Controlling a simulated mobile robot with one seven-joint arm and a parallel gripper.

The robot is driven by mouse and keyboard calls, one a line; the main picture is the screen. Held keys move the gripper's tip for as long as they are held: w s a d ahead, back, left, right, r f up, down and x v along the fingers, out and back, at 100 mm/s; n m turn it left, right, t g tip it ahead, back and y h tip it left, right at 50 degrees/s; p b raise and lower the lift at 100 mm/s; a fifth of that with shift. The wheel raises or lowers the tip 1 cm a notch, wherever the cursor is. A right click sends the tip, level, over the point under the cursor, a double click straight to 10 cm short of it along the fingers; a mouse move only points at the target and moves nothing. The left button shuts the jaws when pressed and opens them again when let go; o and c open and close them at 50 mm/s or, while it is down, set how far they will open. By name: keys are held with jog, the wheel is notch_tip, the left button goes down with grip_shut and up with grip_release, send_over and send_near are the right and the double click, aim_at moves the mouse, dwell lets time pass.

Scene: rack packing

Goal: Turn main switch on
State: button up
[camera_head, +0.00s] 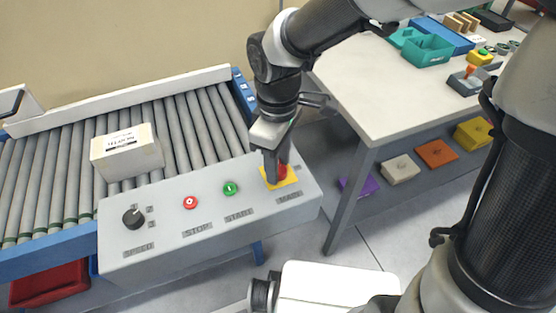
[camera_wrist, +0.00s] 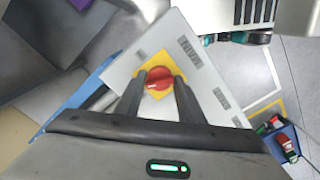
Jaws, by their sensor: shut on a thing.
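The main switch is a red rotary knob (camera_head: 282,171) on a yellow square plate at the right end of the grey control panel (camera_head: 150,255). In the wrist view the red knob (camera_wrist: 158,78) sits between my two dark fingertips. My gripper (camera_head: 275,168) reaches down onto the knob from above and is shut on it. The fingers hide part of the knob and the yellow plate (camera_wrist: 146,62). A label is printed beside the plate; I cannot read the knob's exact position.
The panel also carries a black speed knob (camera_head: 133,218), a red stop button (camera_head: 190,202) and a green start button (camera_head: 231,188). Behind it a roller conveyor (camera_head: 70,188) bears a white carton (camera_head: 126,152). A white table (camera_head: 375,95) stands at the right.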

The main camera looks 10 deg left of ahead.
jog(key=m, duration=1.2)
jog(key=shift+m+b, duration=0.4)
dwell(0.3)
jog(key=o, duration=1)
jog(key=shift+c, duration=0.2)
jog(key=shift+r, duration=0.1)
notch_tip(320, 180, up, 17)
jog(key=p, duration=0.4)
jog(key=shift+r, duration=0.15)
